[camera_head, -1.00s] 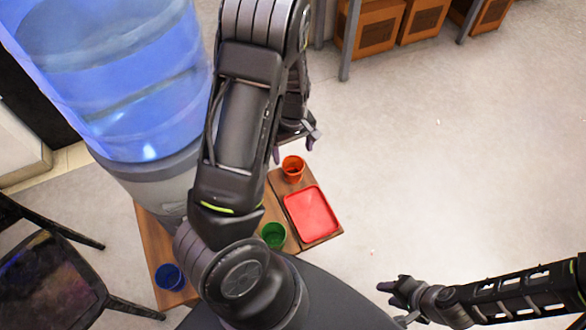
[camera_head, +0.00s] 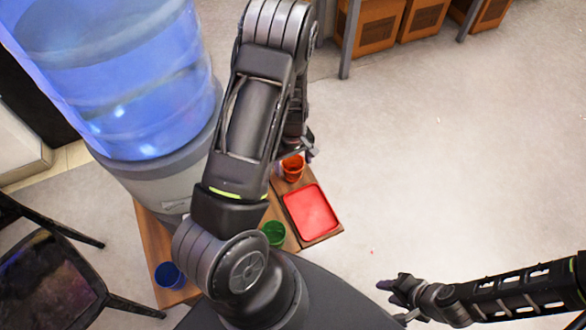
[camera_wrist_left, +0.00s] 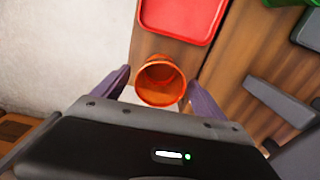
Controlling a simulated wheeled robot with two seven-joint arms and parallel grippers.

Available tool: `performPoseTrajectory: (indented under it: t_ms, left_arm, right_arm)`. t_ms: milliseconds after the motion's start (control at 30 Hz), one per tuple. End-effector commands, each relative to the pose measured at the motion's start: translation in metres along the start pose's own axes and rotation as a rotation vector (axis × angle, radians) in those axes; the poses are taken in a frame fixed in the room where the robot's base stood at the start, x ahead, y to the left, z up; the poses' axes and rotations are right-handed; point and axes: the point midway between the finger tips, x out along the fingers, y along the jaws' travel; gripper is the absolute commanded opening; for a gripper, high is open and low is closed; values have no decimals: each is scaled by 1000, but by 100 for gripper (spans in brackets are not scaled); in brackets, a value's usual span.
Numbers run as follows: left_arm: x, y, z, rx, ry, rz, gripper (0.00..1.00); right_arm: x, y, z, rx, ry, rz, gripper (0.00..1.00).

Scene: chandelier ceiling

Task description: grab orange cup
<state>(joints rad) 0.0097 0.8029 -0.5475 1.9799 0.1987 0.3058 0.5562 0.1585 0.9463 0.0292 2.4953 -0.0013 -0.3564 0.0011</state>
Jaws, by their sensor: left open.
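The orange cup (camera_head: 292,170) stands upright on the far end of the wooden table, beyond the red tray (camera_head: 311,212). In the left wrist view the orange cup (camera_wrist_left: 160,82) is between the two fingers of my left gripper (camera_wrist_left: 160,92), with a gap to the finger on each side. My left gripper (camera_head: 294,158) is open and partly hides the cup in the head view. My right gripper (camera_head: 396,288) is out over the floor at the lower right, away from the table; its fingers are too small to read.
A green cup (camera_head: 273,233) and a blue cup (camera_head: 170,275) stand on the wooden table (camera_head: 152,238). A large blue water bottle (camera_head: 120,80) on a dispenser rises at the left. A black chair (camera_head: 50,275) is at the lower left. The floor at the right is clear.

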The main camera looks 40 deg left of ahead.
Motion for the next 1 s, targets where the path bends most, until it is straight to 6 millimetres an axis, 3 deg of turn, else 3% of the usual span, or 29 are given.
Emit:
performPoseTrajectory:
  t_ms: [633,1000]
  left_arm:
    - [2,0,0,0,0,1,81]
    - [2,0,0,0,0,1,51]
  right_arm:
    - [0,0,0,0,0,0,36]
    - [0,0,0,0,0,0,36]
